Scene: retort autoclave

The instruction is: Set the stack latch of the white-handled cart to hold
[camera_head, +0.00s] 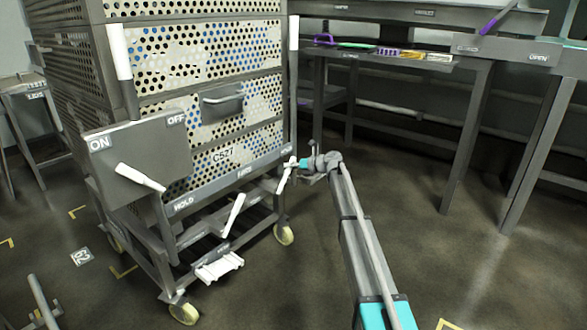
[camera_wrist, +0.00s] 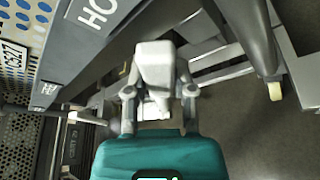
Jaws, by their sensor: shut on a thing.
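The white-handled cart (camera_head: 215,115) stands at the left, with perforated, stacked baskets on it. Its lower rail carries a HOLD label (camera_head: 183,203) at the left end and smaller labels further right. A white lever (camera_head: 284,178) sits at the rail's right end; it fits the stack latch. My gripper (camera_head: 297,163) reaches it from the right and is shut on its white handle. In the wrist view the handle (camera_wrist: 155,62) stands between the two fingers of my gripper (camera_wrist: 159,92), close to a rail marked "HO", cut off by the frame. The lever's lower part is mostly hidden.
An ON/OFF panel (camera_head: 140,158) with a white lever (camera_head: 140,178) is on the cart's left front. Another white lever (camera_head: 233,215) and a white pedal (camera_head: 219,267) sit low. A bench (camera_head: 470,130) with tools stands right. Floor at the right is clear.

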